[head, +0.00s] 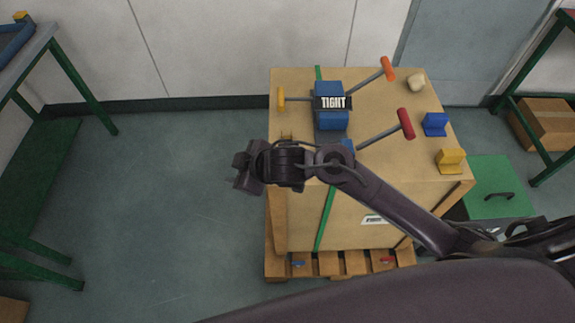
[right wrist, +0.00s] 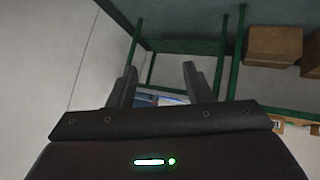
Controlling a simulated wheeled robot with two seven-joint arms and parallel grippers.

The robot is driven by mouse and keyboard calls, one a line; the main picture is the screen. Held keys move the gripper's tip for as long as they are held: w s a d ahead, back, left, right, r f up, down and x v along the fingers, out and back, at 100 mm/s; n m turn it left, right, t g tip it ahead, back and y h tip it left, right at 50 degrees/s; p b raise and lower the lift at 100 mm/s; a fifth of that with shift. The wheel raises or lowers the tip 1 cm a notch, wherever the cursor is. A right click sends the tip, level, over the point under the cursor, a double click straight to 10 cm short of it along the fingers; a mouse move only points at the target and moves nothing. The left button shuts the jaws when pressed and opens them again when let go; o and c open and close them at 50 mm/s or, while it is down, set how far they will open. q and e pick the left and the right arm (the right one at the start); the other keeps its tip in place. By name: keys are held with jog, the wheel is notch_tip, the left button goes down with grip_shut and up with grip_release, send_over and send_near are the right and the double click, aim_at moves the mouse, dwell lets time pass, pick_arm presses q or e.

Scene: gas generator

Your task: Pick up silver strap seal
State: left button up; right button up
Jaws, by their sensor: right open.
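I cannot make out a silver strap seal in either view. A green strap (head: 326,215) runs over the top and down the front of a large cardboard box (head: 300,215). A blue tensioner-like tool (head: 331,95) marked "TIGHT" sits on the box top over the strap line. My right gripper (head: 243,168) is just left of the box's left edge in the head view, and its arm crosses over the box, hiding part of the top. In the right wrist view my right gripper's fingers (right wrist: 160,70) are apart with nothing between them. My left gripper is not in view.
The box stands on a wooden pallet (head: 327,263). A red handle (head: 406,124), an orange handle (head: 388,69), a blue block (head: 435,124), a yellow block (head: 451,160) and a beige lump (head: 416,82) are on top. A green case (head: 492,180) stands right.

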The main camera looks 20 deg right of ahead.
jog(key=w+d+f+n+g+h, duration=0.1)
jog(key=d+g, duration=0.2)
jog(key=d, duration=0.5)
jog(key=w+d+f+n+g+h, duration=0.1)
jog(key=w+d+g, duration=0.15)
jog(key=d, duration=0.55)
jog(key=shift+g, duration=0.35)
jog(key=p+x, duration=0.1)
jog(key=x, duration=0.6)
jog(key=shift+f, duration=0.1)
jog(key=shift+s, duration=0.1)
grip_shut()
